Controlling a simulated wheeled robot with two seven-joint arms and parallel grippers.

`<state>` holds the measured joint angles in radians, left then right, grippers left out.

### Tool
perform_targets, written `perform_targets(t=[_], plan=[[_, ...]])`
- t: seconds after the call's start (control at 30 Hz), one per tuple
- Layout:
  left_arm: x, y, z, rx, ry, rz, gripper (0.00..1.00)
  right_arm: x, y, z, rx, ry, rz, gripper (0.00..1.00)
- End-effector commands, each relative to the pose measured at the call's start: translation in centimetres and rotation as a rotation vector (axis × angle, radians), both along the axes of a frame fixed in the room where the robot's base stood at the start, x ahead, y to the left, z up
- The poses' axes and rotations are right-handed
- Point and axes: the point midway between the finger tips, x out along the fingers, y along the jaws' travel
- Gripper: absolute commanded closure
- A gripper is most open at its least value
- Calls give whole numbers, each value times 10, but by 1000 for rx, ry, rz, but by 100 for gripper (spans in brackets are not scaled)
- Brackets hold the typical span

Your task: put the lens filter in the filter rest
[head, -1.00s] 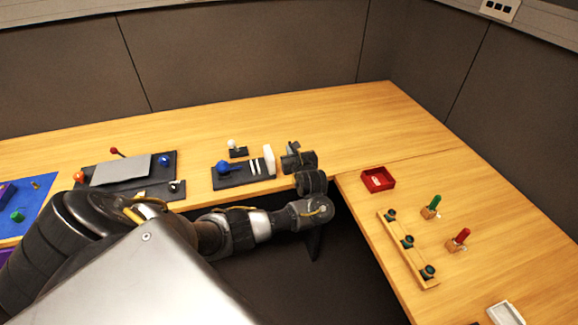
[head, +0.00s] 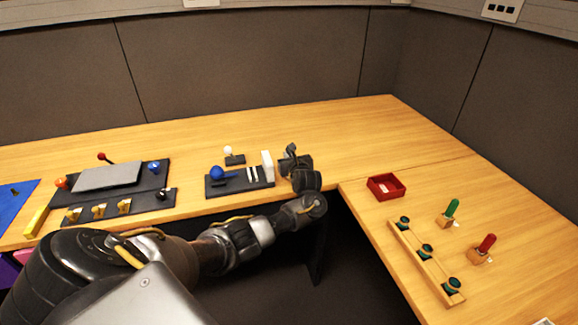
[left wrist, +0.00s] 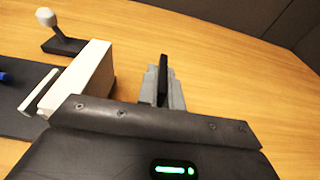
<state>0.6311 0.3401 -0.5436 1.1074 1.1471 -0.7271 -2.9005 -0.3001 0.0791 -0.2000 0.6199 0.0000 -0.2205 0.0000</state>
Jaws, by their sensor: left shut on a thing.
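My left gripper (head: 290,155) is just right of a white block at the end of a small black panel (head: 240,180). In the left wrist view its grey fingers (left wrist: 163,92) are shut on a thin, dark, upright piece (left wrist: 164,75), seen nearly edge-on, which looks like the lens filter. The piece is apart from the white block (left wrist: 85,78). The black panel carries a blue ball (head: 217,173) and two thin white bars (head: 252,174). I cannot tell for sure which part is the filter rest. My right gripper is out of view.
A white knob on a black base (head: 233,156) stands behind the panel. A larger panel (head: 120,185) lies left. On the right table are a red tray (head: 386,187), a wooden rack (head: 412,245) with teal-ringed pieces, and green and red-handled tools. The desk behind the gripper is clear.

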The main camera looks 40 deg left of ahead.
Motion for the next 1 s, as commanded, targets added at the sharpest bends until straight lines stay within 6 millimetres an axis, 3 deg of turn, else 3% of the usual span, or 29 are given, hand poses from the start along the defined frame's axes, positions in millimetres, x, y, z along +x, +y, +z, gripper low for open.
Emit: perform_targets(t=[0.2,0.6,0.63,0.77,1.0], plan=[[0,0,-32,1,3,0,100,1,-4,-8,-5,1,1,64],[0,0,-35,0,2,1,100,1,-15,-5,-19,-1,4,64],[0,0,-36,0,2,1,90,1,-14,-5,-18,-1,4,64],[0,0,-36,0,1,0,73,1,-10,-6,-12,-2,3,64],[0,0,-35,1,1,0,71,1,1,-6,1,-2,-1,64]])
